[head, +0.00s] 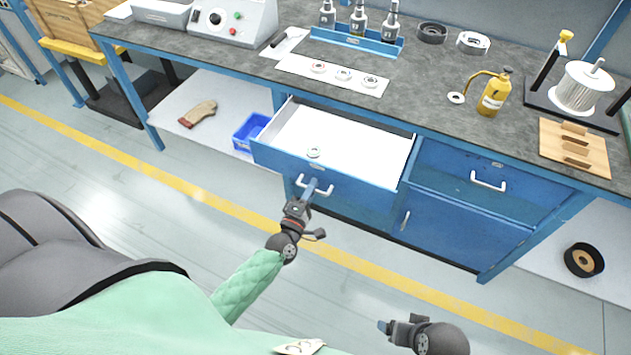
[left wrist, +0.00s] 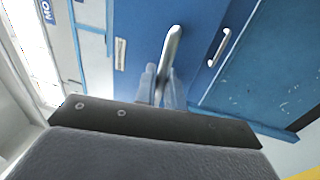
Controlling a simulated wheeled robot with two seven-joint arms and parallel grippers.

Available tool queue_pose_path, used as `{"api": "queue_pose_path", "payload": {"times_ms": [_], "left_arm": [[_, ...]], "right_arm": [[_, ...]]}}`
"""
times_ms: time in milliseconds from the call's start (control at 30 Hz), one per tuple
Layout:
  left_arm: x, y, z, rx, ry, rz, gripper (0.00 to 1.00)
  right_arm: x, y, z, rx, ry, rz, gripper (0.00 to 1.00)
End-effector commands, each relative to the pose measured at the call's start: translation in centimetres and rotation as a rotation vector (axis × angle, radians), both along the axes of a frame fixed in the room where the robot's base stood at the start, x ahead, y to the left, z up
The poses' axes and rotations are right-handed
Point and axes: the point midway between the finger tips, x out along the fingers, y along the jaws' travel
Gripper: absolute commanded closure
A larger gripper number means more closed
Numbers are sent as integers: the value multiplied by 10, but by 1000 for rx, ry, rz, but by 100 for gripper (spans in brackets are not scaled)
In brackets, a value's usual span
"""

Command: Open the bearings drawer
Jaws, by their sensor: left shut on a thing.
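The blue bearings drawer (head: 330,182) under the bench stands pulled out, with its white inside showing. A small ring-shaped bearing (head: 314,152) lies inside near the front. My left gripper (head: 309,188) is shut on the drawer's handle (head: 322,190) at the drawer front. In the left wrist view the silver handle (left wrist: 172,50) runs between the fingers of the left gripper (left wrist: 162,88). My right gripper (head: 386,327) is low at the bottom of the head view, away from the bench; its jaws are too small to read.
A closed blue drawer (head: 490,180) sits to the right, above a cabinet door (head: 455,228). A blue bin (head: 250,132) stands on the lower shelf at left. The bench top (head: 430,80) carries bottles, rings and a yellow oil can (head: 494,94). The floor in front is clear.

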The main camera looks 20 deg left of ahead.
Motion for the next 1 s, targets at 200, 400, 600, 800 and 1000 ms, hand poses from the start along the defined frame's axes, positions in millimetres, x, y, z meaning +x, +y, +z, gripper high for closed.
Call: {"api": "queue_pose_path", "payload": {"times_ms": [200, 400, 600, 800, 1000], "left_arm": [[-2, 0, -1, 0, 1, 0, 100], [-2, 0, -1, 0, 1, 0, 85], [-2, 0, -1, 0, 1, 0, 84], [-8, 0, -3, 0, 1, 0, 84], [-34, 1, -10, 1, 3, -1, 84]], "right_arm": [[0, 1, 0, 2, 0, 2, 19], [0, 2, 1, 3, -1, 3, 19], [2, 2, 2, 3, -4, 3, 19], [3, 3, 0, 5, -8, 3, 19], [6, 11, -8, 24, -30, 7, 19]]}}
